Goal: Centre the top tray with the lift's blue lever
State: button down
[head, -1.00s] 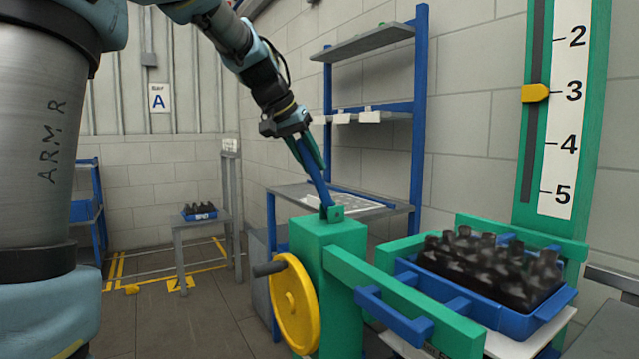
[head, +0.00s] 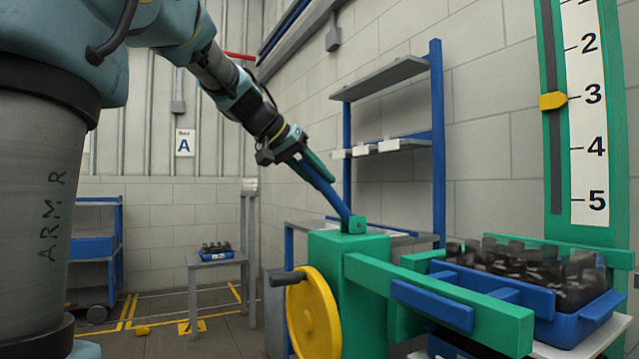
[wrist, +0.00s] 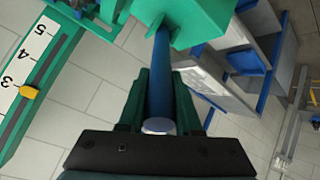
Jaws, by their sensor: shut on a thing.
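The blue lever (head: 332,195) rises from a pivot on the green lift post (head: 345,275) and leans to the left. My gripper (head: 314,170) is shut on its upper part. In the wrist view the lever (wrist: 160,80) runs between the fingers of my gripper (wrist: 158,100), its round end near the palm. A blue push bar (head: 432,304) lies along the rail's near side. Whether the tray is centred I cannot tell.
A yellow handwheel (head: 313,318) is on the post's left. The scale's yellow pointer (head: 553,100) is near 3. A grey-shelved blue rack (head: 438,150) stands behind the lift. A small table (head: 217,260) with another tray stands at the back left.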

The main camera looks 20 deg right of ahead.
jog(key=shift+f, duration=0.1)
jog(key=c, duration=0.6)
grip_release()
jog(key=shift+a, duration=0.1)
jog(key=v, duration=1)
jog(key=shift+s+a+r, duration=0.1)
jog(key=shift+a+r, duration=0.15)
jog(key=shift+r, duration=0.05)
